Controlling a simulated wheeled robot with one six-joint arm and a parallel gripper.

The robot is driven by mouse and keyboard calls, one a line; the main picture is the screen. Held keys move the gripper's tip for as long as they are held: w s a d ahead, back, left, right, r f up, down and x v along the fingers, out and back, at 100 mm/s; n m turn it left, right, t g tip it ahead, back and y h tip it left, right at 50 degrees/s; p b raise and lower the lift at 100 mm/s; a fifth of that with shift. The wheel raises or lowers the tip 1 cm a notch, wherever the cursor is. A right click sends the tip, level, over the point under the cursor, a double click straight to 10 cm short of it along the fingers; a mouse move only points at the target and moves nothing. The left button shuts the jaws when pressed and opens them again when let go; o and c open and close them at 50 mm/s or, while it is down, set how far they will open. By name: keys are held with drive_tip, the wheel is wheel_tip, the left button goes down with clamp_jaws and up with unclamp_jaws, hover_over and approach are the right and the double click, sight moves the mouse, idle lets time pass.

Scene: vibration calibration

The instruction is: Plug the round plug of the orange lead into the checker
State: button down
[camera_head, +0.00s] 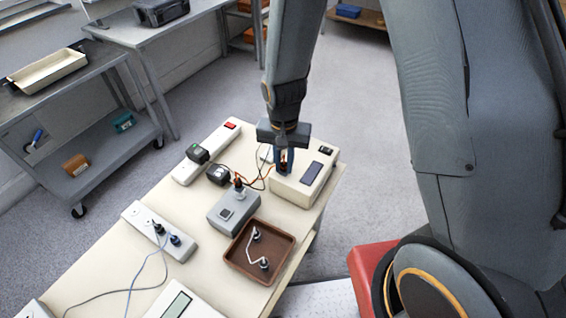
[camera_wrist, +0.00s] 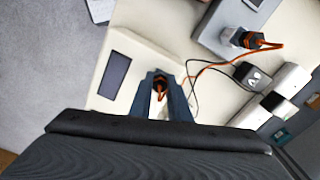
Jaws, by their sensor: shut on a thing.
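My gripper (camera_head: 284,170) points down over the left part of a cream box with a dark display, which looks like the checker (camera_head: 318,187). It is shut on the dark round plug of the orange lead, and the plug also shows between the fingers in the wrist view (camera_wrist: 160,83). I cannot tell whether the plug sits in a socket or just above the box, as the fingers hide its lower end. The orange lead (camera_wrist: 212,66) runs to its other plug (camera_wrist: 252,40), which stands in a grey box (camera_head: 228,212).
A brown tray (camera_head: 285,270) with a white lead lies in front of the grey box. A power strip (camera_head: 143,216) with dark plugs is at the left. Another strip (camera_head: 187,172) with black adapters lies behind. A black cable runs close beside the orange lead.

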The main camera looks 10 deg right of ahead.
drive_tip(key=shift+w+r, duration=0.1)
drive_tip(key=shift+w, duration=0.05)
drive_tip(key=shift+a+m+p, duration=0.1)
drive_tip(key=shift+m+p, duration=0.4)
drive_tip(key=shift+m, duration=1.5)
drive_tip(key=c, duration=1.6)
unclamp_jaws()
drive_tip(key=shift+s+r+p, duration=0.2)
drive_tip(key=shift+r+p, duration=1.8)
drive_tip(key=shift+r, duration=0.45)
drive_tip(key=shift+r+b, duration=1.1)
drive_tip(key=shift+r, duration=2.75)
